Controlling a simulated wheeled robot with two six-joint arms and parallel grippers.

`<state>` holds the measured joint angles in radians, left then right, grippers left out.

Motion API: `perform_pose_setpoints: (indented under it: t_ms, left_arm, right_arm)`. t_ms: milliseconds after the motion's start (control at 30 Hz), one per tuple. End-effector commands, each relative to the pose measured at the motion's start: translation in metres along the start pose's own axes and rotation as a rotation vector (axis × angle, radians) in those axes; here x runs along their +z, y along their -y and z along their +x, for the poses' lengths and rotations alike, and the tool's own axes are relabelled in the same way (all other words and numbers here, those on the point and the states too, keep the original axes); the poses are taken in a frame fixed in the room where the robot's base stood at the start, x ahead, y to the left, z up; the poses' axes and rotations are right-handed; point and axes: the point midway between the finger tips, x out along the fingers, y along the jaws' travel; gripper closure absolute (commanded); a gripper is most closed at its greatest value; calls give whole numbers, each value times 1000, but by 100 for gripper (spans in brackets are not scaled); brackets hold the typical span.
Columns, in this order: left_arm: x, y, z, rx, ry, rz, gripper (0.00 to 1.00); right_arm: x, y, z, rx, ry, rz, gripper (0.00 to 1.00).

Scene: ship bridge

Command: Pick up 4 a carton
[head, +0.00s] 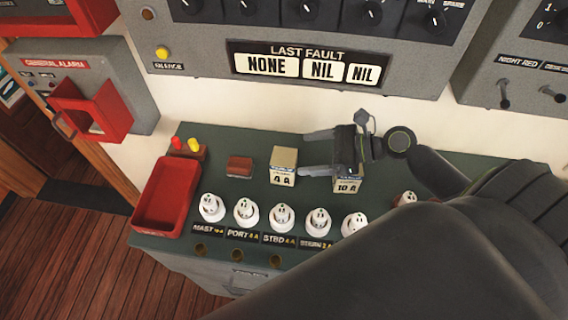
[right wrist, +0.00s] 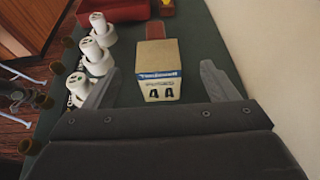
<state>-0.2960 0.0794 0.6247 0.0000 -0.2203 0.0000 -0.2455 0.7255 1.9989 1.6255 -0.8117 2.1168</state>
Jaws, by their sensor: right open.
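The 4 A carton (head: 284,166), a small tan box with a white label, stands upright on the green bench top (head: 232,190). In the right wrist view the carton (right wrist: 158,72) stands ahead, between the lines of the two fingers. My right gripper (head: 304,154) is open and empty, just right of the carton in the head view. Its fingers point left toward it; I cannot tell whether they overlap its sides. In the right wrist view the gripper (right wrist: 158,82) shows its spread fingers. A 10 A carton (head: 348,185) stands below the gripper, partly hidden. My left gripper is not in view.
Several white fuse holders (head: 282,217) line the bench's front. A red tray (head: 166,196) sits at the left end, near a red block (head: 239,166) and a small holder with red and yellow pieces (head: 188,149). A grey fault panel (head: 300,68) is on the wall behind.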

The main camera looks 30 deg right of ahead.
Motion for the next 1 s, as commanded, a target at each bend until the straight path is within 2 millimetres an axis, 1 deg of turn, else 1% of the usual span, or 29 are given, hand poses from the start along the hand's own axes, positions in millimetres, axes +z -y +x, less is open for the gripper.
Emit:
perform_pose_setpoints:
  t_ms: [33,200,333,567,800,900,1000]
  left_arm:
    - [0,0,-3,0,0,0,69]
    - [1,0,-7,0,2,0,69]
    - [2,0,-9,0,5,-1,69]
    - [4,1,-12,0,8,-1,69]
    - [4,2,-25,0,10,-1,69]
    - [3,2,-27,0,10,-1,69]
    - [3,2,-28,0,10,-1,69]
  right_arm:
    - [2,0,6,0,5,3,20]
    - [2,0,26,-1,4,3,20]
    - [1,0,36,1,2,2,20]
    - [1,-1,44,1,1,3,20]
    - [2,-4,69,2,3,5,20]
    - [1,-4,81,1,3,4,20]
    - [0,-4,89,1,1,1,20]
